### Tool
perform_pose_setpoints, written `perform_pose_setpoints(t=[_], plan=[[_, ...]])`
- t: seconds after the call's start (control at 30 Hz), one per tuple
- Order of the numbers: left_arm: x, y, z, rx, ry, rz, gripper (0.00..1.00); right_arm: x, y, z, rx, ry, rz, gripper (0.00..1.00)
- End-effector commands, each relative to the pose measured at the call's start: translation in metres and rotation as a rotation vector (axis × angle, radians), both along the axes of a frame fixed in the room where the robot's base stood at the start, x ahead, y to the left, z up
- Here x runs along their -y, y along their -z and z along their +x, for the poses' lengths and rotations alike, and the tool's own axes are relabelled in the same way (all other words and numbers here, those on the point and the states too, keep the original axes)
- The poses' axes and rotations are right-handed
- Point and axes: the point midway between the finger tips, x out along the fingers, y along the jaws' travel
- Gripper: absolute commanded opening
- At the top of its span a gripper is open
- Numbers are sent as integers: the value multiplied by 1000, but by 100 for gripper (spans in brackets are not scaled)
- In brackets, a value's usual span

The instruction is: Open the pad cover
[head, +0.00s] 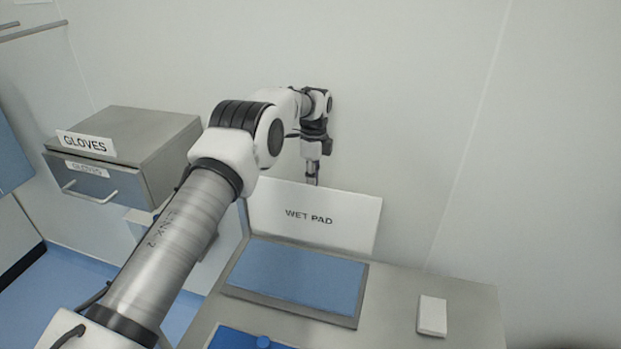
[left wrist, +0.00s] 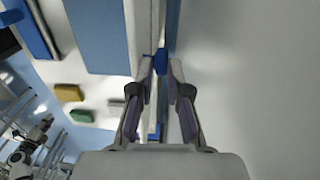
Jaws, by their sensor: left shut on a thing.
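The pad cover (head: 315,216) is a white panel lettered WET PAD in the head view. It stands up steeply along the back edge of the blue wet pad (head: 297,272), which is exposed and also shows in the left wrist view (left wrist: 97,35). My left gripper (head: 312,181) reaches down to the cover's top edge from behind. In the left wrist view the left gripper (left wrist: 161,68) is shut on the cover, at a small blue part (left wrist: 161,61) between the fingertips. The exact contact is partly hidden by the fingers. My right gripper is not in view.
A grey drawer box labelled GLOVES (head: 125,150) stands at the left. A small white block (head: 432,315) lies on the grey table (head: 470,302) at the right. A blue item (head: 235,340) is at the front edge. The wall (head: 400,110) is close behind the cover.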

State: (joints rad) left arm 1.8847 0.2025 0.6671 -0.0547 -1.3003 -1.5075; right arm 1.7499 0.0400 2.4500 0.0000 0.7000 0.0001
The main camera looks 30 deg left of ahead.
Motion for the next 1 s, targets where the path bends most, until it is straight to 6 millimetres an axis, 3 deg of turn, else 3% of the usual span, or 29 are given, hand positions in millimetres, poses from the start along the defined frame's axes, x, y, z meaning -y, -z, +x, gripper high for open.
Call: perform_pose_setpoints(t=[0.03, 0.13, 0.17, 0.2, 0.23, 0.27, 0.37, 0.4, 1.0], plan=[[5, 31, -11, -47, 1, -9, 0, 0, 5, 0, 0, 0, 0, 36], [5, 31, -11, -47, 1, -8, 0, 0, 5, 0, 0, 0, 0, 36], [5, 31, -11, -47, 1, -8, 27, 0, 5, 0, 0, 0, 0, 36], [5, 31, -11, -47, 1, -9, 41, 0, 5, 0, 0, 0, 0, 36], [5, 31, -11, -47, 1, -9, 52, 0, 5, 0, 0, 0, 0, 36], [5, 31, -11, -47, 1, -9, 56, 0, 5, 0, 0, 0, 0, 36], [5, 30, -11, -47, 1, -9, 59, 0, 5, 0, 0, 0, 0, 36], [4, 30, -11, -47, 1, -8, 56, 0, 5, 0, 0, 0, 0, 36], [2, 23, -10, -43, 1, -4, 56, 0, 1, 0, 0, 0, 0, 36]])
